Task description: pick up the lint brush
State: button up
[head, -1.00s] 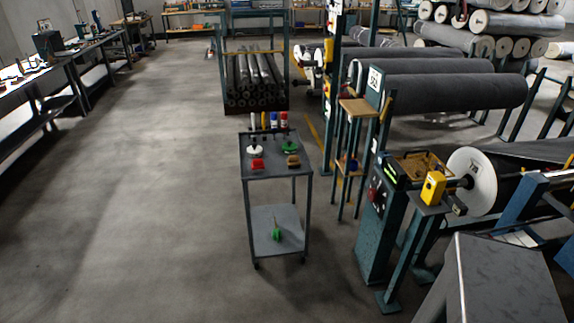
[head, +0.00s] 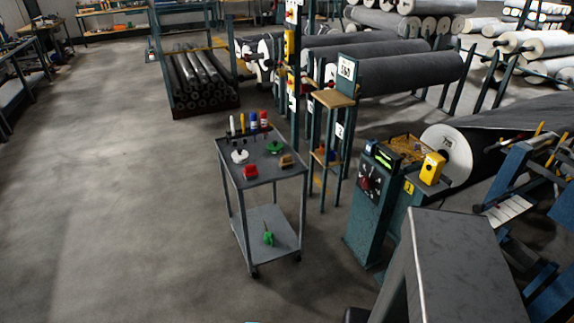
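A grey two-shelf cart (head: 262,178) stands near the middle of the head view. On its top lie a small brown block-like item (head: 286,161), a red item (head: 250,172), a white round item (head: 239,156) and a green item (head: 275,148). The brown item may be the lint brush, but it is too small to tell. Several upright coloured tubes or markers (head: 253,121) stand along the cart's far edge. A green item with a thin upright part (head: 268,238) is on the lower shelf. My gripper is not in view.
Open floor (head: 120,200) lies left of the cart. A wooden-topped stand (head: 333,99) and a control post (head: 372,190) with a yellow device (head: 432,168) stand right of it. A grey metal-topped block (head: 458,255) fills the near right. Grey rolls (head: 400,80) lie behind.

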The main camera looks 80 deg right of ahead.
aim_at(286, 163)
jog(key=z, duration=0.4)
jog(key=i, duration=0.65)
jog(key=z, duration=1.05)
jog(key=i, duration=0.7)
jog(key=z, duration=0.3)
